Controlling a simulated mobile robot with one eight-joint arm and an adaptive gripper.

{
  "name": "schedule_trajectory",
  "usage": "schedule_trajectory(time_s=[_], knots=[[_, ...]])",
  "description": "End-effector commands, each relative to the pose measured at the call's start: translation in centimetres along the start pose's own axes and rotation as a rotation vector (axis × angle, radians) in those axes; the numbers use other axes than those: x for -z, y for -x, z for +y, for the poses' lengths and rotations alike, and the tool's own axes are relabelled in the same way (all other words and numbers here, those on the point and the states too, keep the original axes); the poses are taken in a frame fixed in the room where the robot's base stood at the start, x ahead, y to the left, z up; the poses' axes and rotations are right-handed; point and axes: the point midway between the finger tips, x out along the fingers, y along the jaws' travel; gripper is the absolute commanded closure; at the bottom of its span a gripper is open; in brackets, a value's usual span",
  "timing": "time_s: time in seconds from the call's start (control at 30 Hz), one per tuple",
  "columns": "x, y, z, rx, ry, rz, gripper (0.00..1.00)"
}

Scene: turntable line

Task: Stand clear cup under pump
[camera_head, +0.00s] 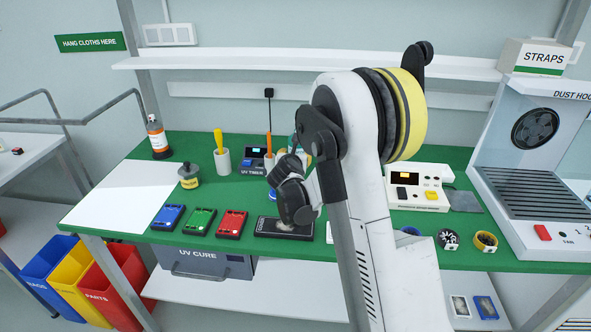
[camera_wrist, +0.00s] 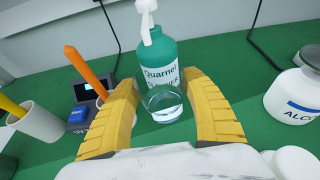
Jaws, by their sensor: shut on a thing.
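The clear cup (camera_wrist: 165,104) is between the two yellow fingers of my gripper (camera_wrist: 161,84) in the wrist view, and the gripper is shut on it. The cup looks upright. Directly behind it stands a teal bottle with a white pump top (camera_wrist: 167,60); its label is partly hidden by the cup. The spout (camera_wrist: 146,22) points toward my camera and lies above and slightly left of the cup in the picture. I cannot tell the gap between cup base and bench. In the head view my arm hides the cup and most of the bottle.
A white alcohol container (camera_wrist: 296,98) stands right of the gripper. A white holder with an orange-handled tool (camera_wrist: 92,72) and a small dark device (camera_wrist: 77,116) are left. On the green bench, blue, green and red boxes (camera_head: 232,223) and a black tray (camera_head: 268,227) lie in front.

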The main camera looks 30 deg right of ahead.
Motion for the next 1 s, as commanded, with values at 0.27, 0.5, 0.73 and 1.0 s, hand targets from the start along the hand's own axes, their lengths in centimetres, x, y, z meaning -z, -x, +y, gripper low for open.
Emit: schedule_trajectory(time_s=[0.27, 0.5, 0.73, 1.0], knots=[[2.8, -1.3, 0.1, 0.000, 0.000, 0.000, 0.80], [3.8, -1.6, 0.1, -0.001, 0.000, 0.000, 0.80], [4.0, -1.7, 0.1, -0.001, 0.000, 0.000, 0.80], [4.0, -1.7, 0.1, -0.001, 0.000, 0.000, 0.24]])
